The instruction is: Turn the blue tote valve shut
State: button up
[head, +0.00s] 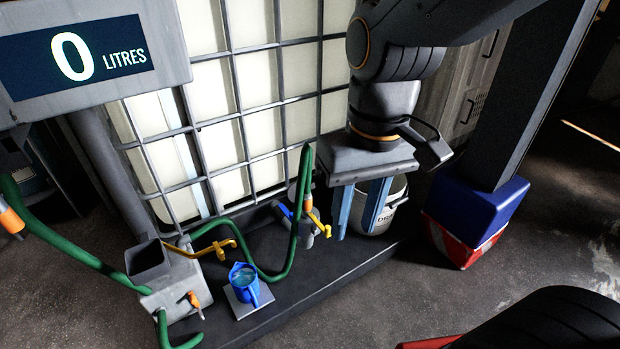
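The tote is a pale tank in a grey wire cage (222,95) at the back. Near the foot of its front is a valve cluster with a small blue lever (285,210), partly hidden by a green hose. An orange part (308,203) and a yellow lever (320,225) sit just to its right. My gripper (355,234) points down to the right of this cluster. Its two blue fingers are apart with nothing seen between them. It is clear of the blue lever in the picture; the depth between them is hard to tell.
A white bucket (393,214) stands behind my fingers. A blue jug (243,280) of liquid sits on a pale plate. Green hose (282,274) loops across the dark plinth. A grey box (176,288) has yellow and orange levers. A display reads 0 litres (78,57). A blue-and-red-footed post (480,210) stands right.

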aim_at(287, 210)
jog(key=u, duration=0.05)
jog(key=i, duration=0.85)
jog(key=u, duration=0.5)
